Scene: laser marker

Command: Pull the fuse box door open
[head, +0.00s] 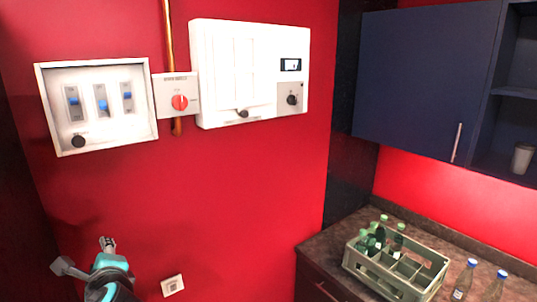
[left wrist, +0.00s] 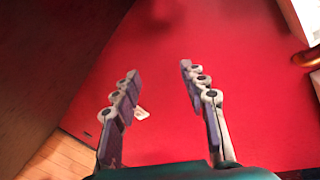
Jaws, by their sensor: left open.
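A white-framed fuse box (head: 152,105) hangs on the red wall at the upper left of the head view. Several blue switches show inside its frame, and a black round knob (head: 78,141) sits at its lower left. The front looks closed by a clear door, but I cannot tell for certain. My left gripper (head: 107,243) is well below the box, apart from it, fingers pointing up. In the left wrist view my left gripper (left wrist: 155,78) is open and empty, with red wall beyond its fingers. My right gripper is not in view.
A red rotary switch (head: 180,102) and a larger white cabinet (head: 222,70) with a black knob are right of the fuse box. A copper pipe (head: 168,35) runs vertically. A wall socket (head: 172,285) is low. A bottle crate (head: 390,281) stands on the counter, right.

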